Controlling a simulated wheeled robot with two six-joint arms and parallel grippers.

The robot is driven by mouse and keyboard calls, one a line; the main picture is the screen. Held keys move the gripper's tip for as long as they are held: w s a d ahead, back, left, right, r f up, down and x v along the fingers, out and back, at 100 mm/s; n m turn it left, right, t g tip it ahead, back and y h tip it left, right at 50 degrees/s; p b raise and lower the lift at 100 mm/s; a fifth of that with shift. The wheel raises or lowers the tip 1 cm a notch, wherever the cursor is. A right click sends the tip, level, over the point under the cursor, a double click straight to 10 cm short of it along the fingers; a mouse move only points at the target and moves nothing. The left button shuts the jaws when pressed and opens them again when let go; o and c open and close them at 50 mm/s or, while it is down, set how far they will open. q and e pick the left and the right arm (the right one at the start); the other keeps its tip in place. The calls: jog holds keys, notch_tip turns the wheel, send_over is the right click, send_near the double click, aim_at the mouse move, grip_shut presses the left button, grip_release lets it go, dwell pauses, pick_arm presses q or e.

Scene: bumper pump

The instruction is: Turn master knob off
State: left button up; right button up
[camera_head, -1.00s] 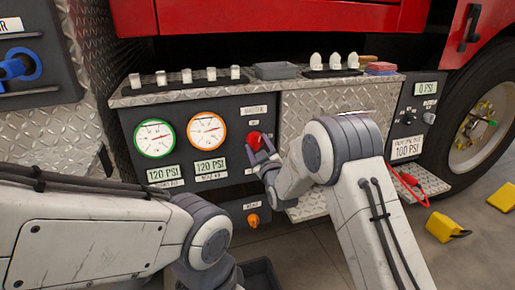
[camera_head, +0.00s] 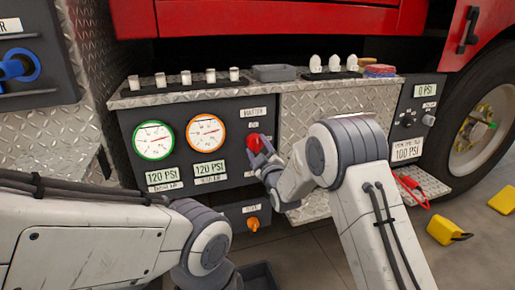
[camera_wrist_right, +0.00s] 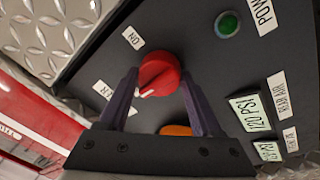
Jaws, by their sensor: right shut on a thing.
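The red master knob (camera_head: 252,142) sits on the dark gauge panel (camera_head: 228,118) under the "MASTER" label, right of the orange gauge. My right gripper (camera_head: 259,152) reaches it from the right and front. In the right wrist view, the red knob (camera_wrist_right: 160,72) is between the two fingers of my right gripper (camera_wrist_right: 158,84), which is shut on it. The knob's white pointer mark (camera_wrist_right: 147,92) points to the lower left of that view, away from the "ON" label (camera_wrist_right: 133,38). My left arm is at the lower left, with its gripper's fingers out of sight.
The green-ringed gauge (camera_head: 153,140) and orange-ringed gauge (camera_head: 206,132) are left of the knob. An orange knob (camera_head: 253,224) is below. A green light (camera_wrist_right: 228,24) shows in the wrist view. Yellow chocks (camera_head: 443,229) lie on the floor at right.

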jog(key=o, duration=1.4)
jog(key=p+v, duration=0.1)
jog(key=v, duration=0.9)
jog(key=shift+s+f+p, duration=0.1)
jog(key=shift+s+p, duration=0.2)
jog(key=shift+p, duration=0.1)
